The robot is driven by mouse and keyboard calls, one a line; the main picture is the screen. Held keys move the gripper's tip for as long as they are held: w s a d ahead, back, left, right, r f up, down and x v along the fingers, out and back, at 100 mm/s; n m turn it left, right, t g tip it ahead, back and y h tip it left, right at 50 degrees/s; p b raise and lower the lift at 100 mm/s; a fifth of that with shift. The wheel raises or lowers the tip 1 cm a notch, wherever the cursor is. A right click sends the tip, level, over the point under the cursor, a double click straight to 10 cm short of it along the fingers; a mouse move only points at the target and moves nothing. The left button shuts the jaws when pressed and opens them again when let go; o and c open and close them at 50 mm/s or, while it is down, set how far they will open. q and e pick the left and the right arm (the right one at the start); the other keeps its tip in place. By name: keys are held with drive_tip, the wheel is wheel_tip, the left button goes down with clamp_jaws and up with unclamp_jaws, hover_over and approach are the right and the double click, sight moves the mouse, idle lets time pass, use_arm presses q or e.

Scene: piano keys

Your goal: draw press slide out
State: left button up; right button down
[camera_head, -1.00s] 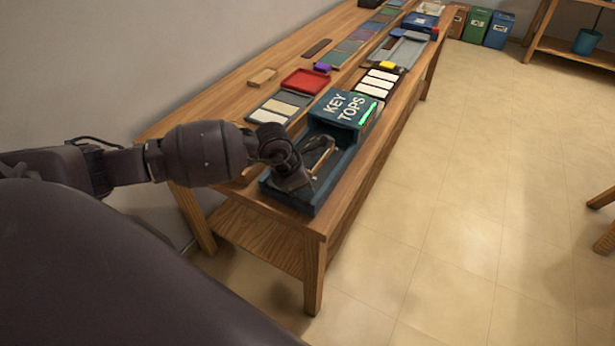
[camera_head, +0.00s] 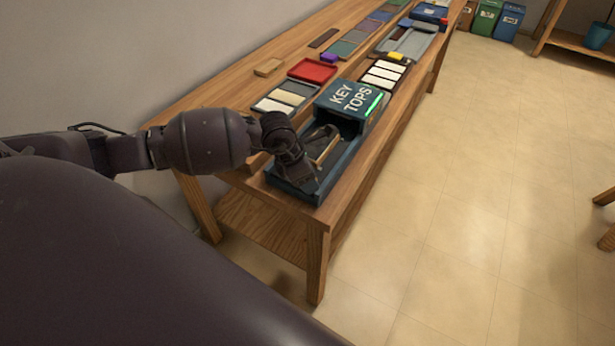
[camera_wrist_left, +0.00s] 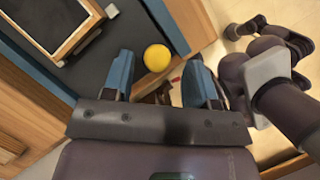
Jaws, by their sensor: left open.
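The blue press, lettered KEY TOPS (camera_head: 348,97), stands on the bench with a lit green strip on its side. Its blue-walled slide (camera_head: 335,180) sticks out toward the bench's near end. A wood-edged piece (camera_wrist_left: 85,40) lies on the slide's dark floor. My left gripper (camera_head: 308,185) is over the slide's near end and hides part of it. In the left wrist view its two fingers (camera_wrist_left: 160,80) are apart. A yellow ball-shaped knob (camera_wrist_left: 157,58) shows between and just beyond them; I cannot tell whether they touch it.
Beside the press lie a tray of pale strips (camera_head: 283,95), a red tray (camera_head: 312,70) and a rack of white keys (camera_head: 385,75). A wooden block (camera_head: 268,68) lies near the wall. The floor (camera_head: 470,200) right of the bench is clear.

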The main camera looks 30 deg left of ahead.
use_arm(q)
drive_tip(key=v, duration=1)
drive_tip(key=shift+s, duration=0.1)
